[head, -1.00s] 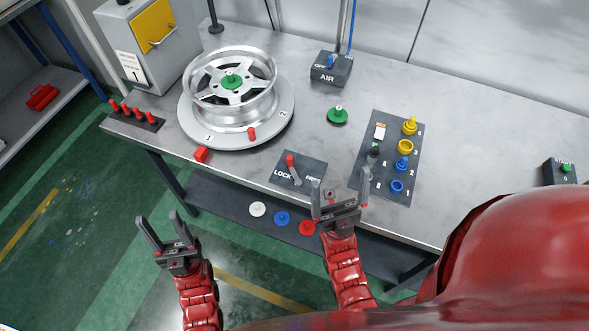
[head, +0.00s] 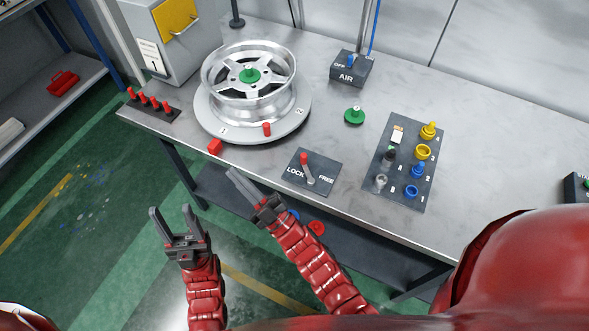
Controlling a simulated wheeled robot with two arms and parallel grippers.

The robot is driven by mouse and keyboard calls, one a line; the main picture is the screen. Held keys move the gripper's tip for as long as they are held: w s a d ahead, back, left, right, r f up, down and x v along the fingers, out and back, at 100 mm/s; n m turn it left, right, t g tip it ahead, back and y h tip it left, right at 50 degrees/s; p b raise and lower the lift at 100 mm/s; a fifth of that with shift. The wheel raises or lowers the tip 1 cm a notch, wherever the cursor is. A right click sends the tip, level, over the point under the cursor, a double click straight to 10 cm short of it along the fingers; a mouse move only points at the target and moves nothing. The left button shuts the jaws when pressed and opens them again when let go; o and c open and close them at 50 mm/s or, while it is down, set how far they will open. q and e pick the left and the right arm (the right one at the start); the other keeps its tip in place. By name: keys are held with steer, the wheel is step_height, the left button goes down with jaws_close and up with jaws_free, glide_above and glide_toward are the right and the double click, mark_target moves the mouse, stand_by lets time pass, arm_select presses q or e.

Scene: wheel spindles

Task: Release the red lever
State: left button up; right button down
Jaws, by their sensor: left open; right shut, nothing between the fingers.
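The red-tipped lever (head: 304,160) stands on a dark plate (head: 329,180) marked LOCK and FREE at the table's front edge. Its grey stem rises between the two words, and the red knob is at the top, slightly toward the LOCK side. My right gripper (head: 234,171) is shut and empty, in front of the table edge, left of the plate and apart from the lever. My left gripper (head: 171,209) is open and empty, further left and lower, over the floor area and clear of the table.
A panel of coloured parts (head: 392,183) lies right of the lever plate. An AIR switch box (head: 353,70) and a green knob (head: 354,116) are behind.

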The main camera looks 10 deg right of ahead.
steer(key=w+a+f+n+g+h+b, duration=0.15)
steer(key=a+f+h, duration=0.3)
steer(key=f, duration=0.45)
steer(key=w+a+f+n+g+h, duration=0.1)
steer(key=a+f+n+g+h, duration=0.3)
steer(key=f, duration=0.5)
steer(key=s+d+r+m+t+h+b, duration=0.1)
steer(key=s+d+r+m+h, duration=0.2)
steer(key=d+h, duration=0.4)
steer(key=s+d+r+m+t+h+b, duration=0.1)
steer(key=s+d+r+m+h, duration=0.3)
steer(key=h, duration=0.5)
step_height(320, 180, up, 2)
steer(key=d+m+t, duration=0.1)
steer(key=d, duration=0.1)
steer(key=shift+d+r+b, duration=0.15)
steer(key=shift+d+b, duration=0.15)
steer(key=shift+d, duration=0.05)
steer(key=shift+w, duration=0.1)
